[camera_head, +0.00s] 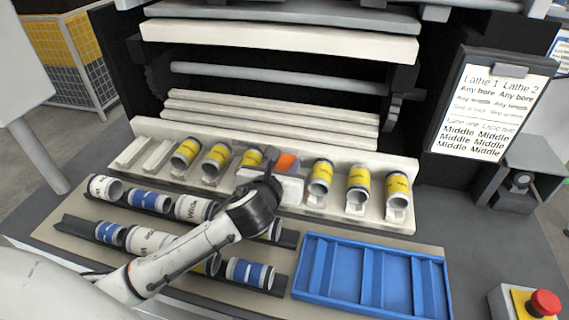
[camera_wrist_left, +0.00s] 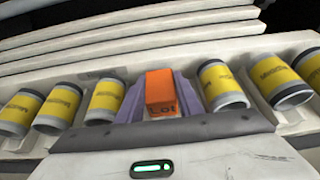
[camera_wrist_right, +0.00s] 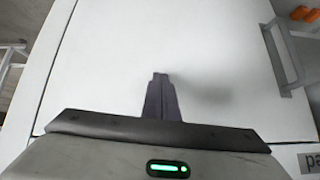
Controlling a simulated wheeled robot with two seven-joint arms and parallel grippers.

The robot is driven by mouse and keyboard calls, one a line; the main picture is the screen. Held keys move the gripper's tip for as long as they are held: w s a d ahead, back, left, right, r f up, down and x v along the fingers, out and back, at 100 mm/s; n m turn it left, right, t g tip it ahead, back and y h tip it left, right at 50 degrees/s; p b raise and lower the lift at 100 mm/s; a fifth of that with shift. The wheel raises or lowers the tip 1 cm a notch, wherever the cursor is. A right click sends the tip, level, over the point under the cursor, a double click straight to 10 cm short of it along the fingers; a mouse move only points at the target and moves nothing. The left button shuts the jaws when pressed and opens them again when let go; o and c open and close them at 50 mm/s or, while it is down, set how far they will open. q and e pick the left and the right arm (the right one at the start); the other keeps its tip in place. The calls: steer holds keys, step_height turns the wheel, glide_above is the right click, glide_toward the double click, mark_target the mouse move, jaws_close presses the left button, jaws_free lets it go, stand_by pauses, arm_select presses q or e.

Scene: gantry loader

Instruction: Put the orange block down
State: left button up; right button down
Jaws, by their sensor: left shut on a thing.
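The orange block (camera_head: 287,163), with dark lettering on its front, is between the fingers of my left gripper (camera_head: 279,172). The left wrist view shows the block (camera_wrist_left: 162,93) upright between the two purple-grey fingers, which press on its sides. It is over the white rack (camera_head: 404,216), in the gap between yellow-banded cylinders on both sides. I cannot tell whether its underside touches the rack. My right gripper (camera_wrist_right: 161,97) shows only in the right wrist view. Its fingers are together with nothing between them, in front of a plain white surface.
Yellow-banded cylinders (camera_head: 320,178) stand in the rack on either side of the block. Dark trays with white and blue-banded cylinders (camera_head: 250,272) lie nearer. A blue divided tray (camera_head: 372,276) is empty. A sign (camera_head: 492,104) and a red button (camera_head: 543,303) are at right.

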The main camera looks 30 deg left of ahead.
arm_select(q)
steer(key=shift+f, duration=0.2)
steer(key=o, duration=1.1)
steer(key=shift+c, duration=0.2)
steer(key=shift+r, duration=0.3)
steer(key=v, duration=1.2)
